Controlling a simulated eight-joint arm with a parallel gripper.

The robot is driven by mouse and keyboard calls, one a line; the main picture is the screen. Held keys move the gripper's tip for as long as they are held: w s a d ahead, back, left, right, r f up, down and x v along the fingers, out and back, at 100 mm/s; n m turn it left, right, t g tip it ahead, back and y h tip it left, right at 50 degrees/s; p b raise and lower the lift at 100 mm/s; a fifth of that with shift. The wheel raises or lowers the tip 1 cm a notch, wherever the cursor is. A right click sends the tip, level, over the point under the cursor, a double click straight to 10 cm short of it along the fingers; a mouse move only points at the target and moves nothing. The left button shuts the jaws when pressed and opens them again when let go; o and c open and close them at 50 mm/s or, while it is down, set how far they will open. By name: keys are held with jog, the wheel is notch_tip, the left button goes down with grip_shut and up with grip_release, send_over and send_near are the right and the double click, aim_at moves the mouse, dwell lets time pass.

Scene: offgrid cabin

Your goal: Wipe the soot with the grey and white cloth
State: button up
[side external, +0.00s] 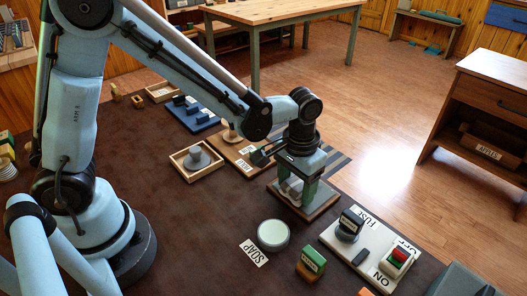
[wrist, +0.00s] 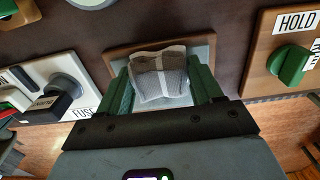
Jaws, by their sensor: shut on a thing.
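The grey and white cloth (wrist: 160,75) is bunched between the green fingers of my gripper (wrist: 163,85) in the wrist view. My gripper is shut on it. In the side view my gripper (side external: 294,182) points down with the cloth (side external: 291,188) low between its fingers. Directly below is a wood-framed board (side external: 320,207) with a pale grey face, whose frame (wrist: 120,52) also shows in the wrist view. I cannot tell whether the cloth touches the board. No soot is clearly visible; the cloth and fingers hide the middle of the board.
A white fuse panel (side external: 333,236) with switches stands near the board. A round pale dish (side external: 272,235) sits by the SOAP label (side external: 254,252), beside a green-topped block (side external: 311,263). A HOLD board with a green knob (wrist: 289,65) is close on the other side. Bare dark tabletop (side external: 190,225) lies nearer my base.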

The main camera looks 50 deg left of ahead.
jog(key=shift+s, duration=0.7)
jog(key=shift+w, duration=0.1)
jog(key=shift+w, duration=0.95)
jog(key=shift+w, duration=0.1)
jog(key=shift+w, duration=0.9)
jog(key=shift+w, duration=1.05)
jog(key=shift+w, duration=0.15)
jog(key=shift+w, duration=0.8)
